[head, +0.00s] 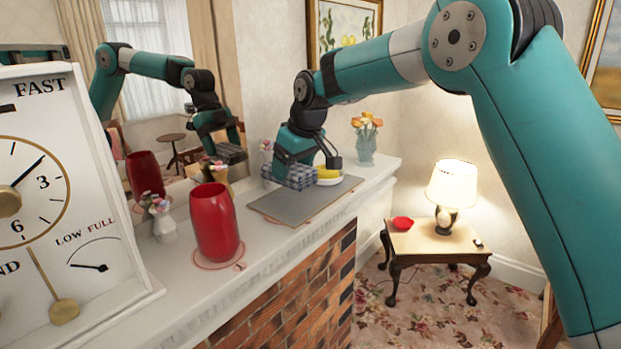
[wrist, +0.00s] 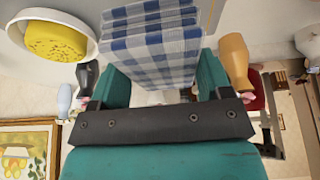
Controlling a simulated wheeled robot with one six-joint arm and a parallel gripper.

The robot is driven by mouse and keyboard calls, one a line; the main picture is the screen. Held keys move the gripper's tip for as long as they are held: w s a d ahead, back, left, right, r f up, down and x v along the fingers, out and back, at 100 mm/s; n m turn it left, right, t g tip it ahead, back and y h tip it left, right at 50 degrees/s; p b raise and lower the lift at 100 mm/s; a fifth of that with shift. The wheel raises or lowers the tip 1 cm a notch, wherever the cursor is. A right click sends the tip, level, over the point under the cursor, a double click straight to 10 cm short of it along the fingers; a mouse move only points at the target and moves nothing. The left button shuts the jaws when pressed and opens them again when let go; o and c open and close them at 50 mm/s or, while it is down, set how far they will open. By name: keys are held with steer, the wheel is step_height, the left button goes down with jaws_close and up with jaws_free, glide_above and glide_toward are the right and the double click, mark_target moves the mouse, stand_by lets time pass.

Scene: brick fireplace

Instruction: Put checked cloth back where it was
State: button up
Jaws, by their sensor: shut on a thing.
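The checked cloth (head: 297,178) is blue and white and folded in a thick stack. The head view does not show clearly whether the cloth touches the shelf.
A white bowl (wrist: 92,46) with a yellow thing (head: 327,173) is close beside the cloth. A flower vase (head: 366,148) stands to the right. A red vase (head: 214,222), a small white vase (head: 163,222) and a large clock (head: 75,200) stand left. A mirror (head: 150,60) backs the shelf.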

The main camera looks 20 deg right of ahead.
mark_target(294, 184)
steer(key=shift+f+p, duration=0.65)
steer(key=shift+f, duration=1.7)
steer(key=o, duration=0.8)
steer(key=b+v, duration=0.4)
steer(key=v, duration=0.8)
steer(key=s+a+f+g, duration=0.1)
steer(key=s+a+f, duration=0.1)
steer(key=s, duration=0.9)
steer(key=s+a+f+g+y, duration=0.1)
steer(key=s+f, duration=0.3)
steer(key=s, duration=0.8)
steer(key=s+a+f+g, duration=0.1)
steer(key=s+f, duration=0.3)
steer(key=s, duration=0.8)
steer(key=shift+s+a+m+y, duration=0.15)
steer(key=shift+a+m+y, duration=0.15)
steer(key=shift+a, duration=0.55)
